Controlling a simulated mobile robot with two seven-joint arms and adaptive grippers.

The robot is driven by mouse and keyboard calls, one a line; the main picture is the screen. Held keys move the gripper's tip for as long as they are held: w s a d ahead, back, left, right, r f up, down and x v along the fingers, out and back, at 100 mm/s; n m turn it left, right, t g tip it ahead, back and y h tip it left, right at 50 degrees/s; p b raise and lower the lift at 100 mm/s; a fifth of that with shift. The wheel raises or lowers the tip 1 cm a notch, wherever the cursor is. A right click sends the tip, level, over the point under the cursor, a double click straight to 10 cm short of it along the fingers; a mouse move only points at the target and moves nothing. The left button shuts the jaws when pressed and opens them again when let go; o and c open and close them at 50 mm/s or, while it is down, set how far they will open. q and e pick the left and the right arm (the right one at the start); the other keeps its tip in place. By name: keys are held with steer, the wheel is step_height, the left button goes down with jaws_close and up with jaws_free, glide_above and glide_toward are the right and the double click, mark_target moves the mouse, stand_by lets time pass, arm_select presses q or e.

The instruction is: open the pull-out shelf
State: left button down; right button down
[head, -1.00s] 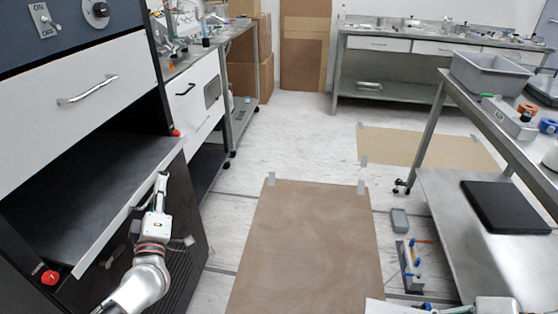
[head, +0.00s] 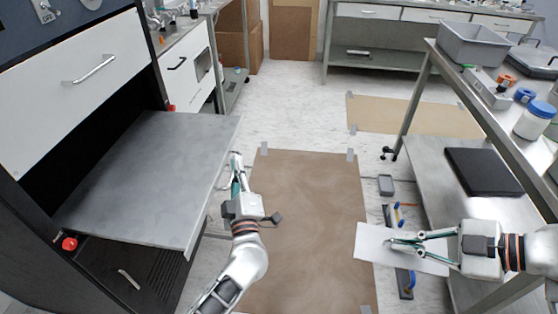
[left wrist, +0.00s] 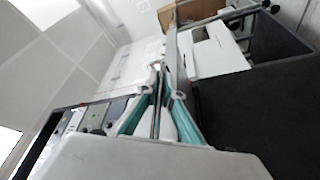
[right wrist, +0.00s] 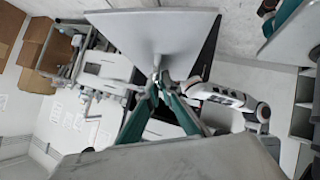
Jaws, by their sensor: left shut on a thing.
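The pull-out shelf (head: 150,180) is a flat grey panel below the white drawer in the cabinet at left. It is extended well out over the floor. My left gripper (head: 236,163) is at the shelf's front edge, with its fingers shut on the handle there. In the left wrist view the fingers (left wrist: 158,90) are close together around a thin bar; the exact contact is partly hidden. My right gripper (head: 400,246) is shut on the edge of a thin white board (head: 372,242), held out at the right. The board (right wrist: 155,30) also shows in the right wrist view.
A white drawer (head: 75,75) with a bar handle is above the shelf, and a red button (head: 69,244) is below its near corner. Brown mats (head: 300,190) lie on the floor. A metal cart (head: 420,170) stands at right, beside my right arm.

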stand_by(0.3)
arm_select(q)
steer(key=c, duration=2.2)
jaws_free()
steer(key=v, duration=1.2)
arm_select(e)
steer(key=shift+r, duration=0.1)
